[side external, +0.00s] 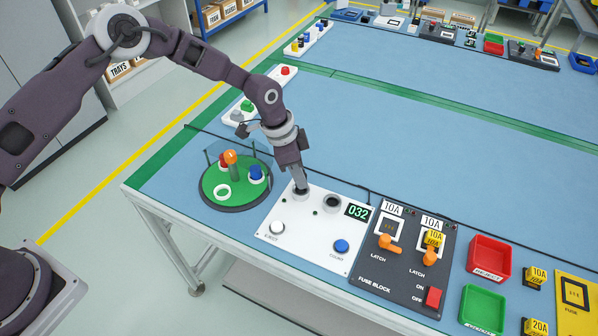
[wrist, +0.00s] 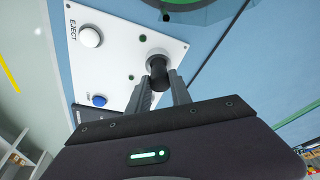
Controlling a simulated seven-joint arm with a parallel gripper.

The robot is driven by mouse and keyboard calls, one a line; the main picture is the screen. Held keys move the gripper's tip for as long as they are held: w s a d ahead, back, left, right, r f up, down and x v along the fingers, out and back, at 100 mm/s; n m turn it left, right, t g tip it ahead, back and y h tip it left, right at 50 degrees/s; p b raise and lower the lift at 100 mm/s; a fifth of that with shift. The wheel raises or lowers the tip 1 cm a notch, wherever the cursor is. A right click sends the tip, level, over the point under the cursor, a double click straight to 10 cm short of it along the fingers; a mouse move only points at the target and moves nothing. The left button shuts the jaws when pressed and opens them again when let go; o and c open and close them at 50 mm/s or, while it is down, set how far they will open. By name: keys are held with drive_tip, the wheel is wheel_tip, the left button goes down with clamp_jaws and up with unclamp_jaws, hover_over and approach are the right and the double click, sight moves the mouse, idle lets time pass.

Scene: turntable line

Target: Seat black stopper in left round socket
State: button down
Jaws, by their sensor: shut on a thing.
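The white panel (side external: 290,229) has two round sockets near its back edge. My gripper (side external: 301,188) points down at the left round socket (side external: 302,197), its fingers hiding part of the rim. In the wrist view my gripper (wrist: 165,90) is shut on the black stopper (wrist: 159,77). The stopper's far end lines up with the left socket (wrist: 157,46). I cannot tell how deep it sits in the socket. The right round socket (side external: 332,203) looks dark and empty.
The green turntable (side external: 212,196) with red, orange and blue pieces and a white ring stands left of the panel. The fuse block (side external: 402,275) is to the right.

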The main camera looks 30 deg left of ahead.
drive_tip(key=shift+f, duration=1.1)
idle(0.5)
drive_tip(key=c, duration=1.1)
unclamp_jaws()
drive_tip(key=v, duration=0.7)
